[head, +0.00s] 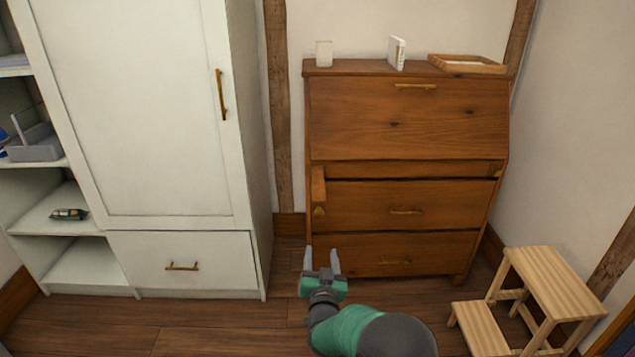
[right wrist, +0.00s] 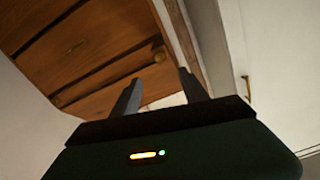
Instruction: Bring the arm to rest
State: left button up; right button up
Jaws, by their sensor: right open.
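My right gripper (head: 322,262) is in the lower middle of the head view, in front of the wooden bureau (head: 405,118). Its two fingers are apart with nothing between them. In the right wrist view the open fingers (right wrist: 160,92) point toward the bureau front (right wrist: 90,45), which fills the upper left. My right arm, green and dark grey, comes in from the bottom of the head view. My left gripper does not show.
A white wardrobe (head: 135,110) with brass handles stands left, beside open shelves (head: 60,205). A wooden step stool (head: 550,285) stands at the lower right. A white candle-like block (head: 323,54), a white box (head: 396,53) and a wooden tray (head: 432,60) are on the bureau top.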

jog(key=s+d+f+n+g, duration=0.15)
jog(key=s+d+g, duration=0.4)
jog(key=s, duration=0.75)
jog(key=s+d+f+g, duration=0.3)
jog(key=s+d+g, duration=0.3)
jog(key=s, duration=0.6)
jog(key=s+d+f+n+g, duration=0.15)
jog(key=s+d+g, duration=0.4)
jog(key=s, duration=0.75)
notch_tip(320, 180, up, 28)
jog(key=d+t+p, duration=0.1)
jog(key=p, duration=2.7)
jog(key=shift+w+m+t+p, duration=0.3)
jog(key=shift+w+t+p, duration=0.05)
jog(key=shift+t+p, duration=0.05)
